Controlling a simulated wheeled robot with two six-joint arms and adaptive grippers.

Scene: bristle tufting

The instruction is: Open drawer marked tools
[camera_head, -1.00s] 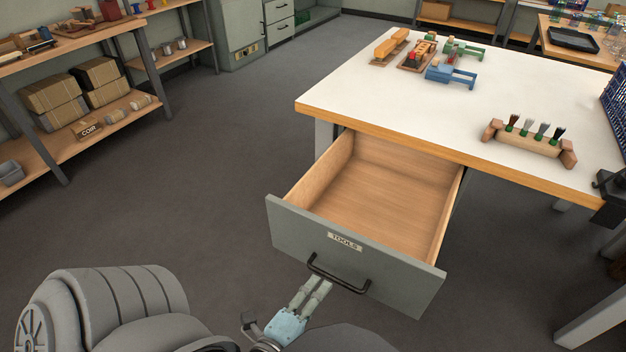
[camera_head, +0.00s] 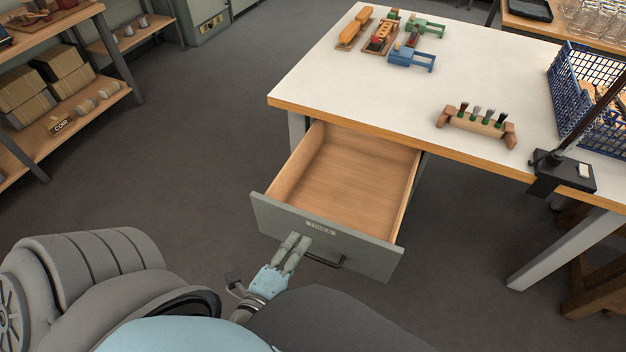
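The grey drawer marked TOOLS (camera_head: 364,256) stands pulled out from under the white-topped workbench. Its wooden inside (camera_head: 345,178) is empty in the part I see. A small label sits on its front above a black bar handle (camera_head: 324,262). My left gripper (camera_head: 293,241) is in front of the drawer, its two fingers side by side over the front, covering the handle's left end. I cannot tell whether the fingers touch the handle or how far apart they are. My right gripper is out of view.
The workbench (camera_head: 330,84) carries a brush holder (camera_head: 475,123), colored fixtures, a blue crate (camera_head: 568,95) and a black clamp-like base (camera_head: 563,172). A shelf with boxes stands at left. The floor left of the drawer is clear.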

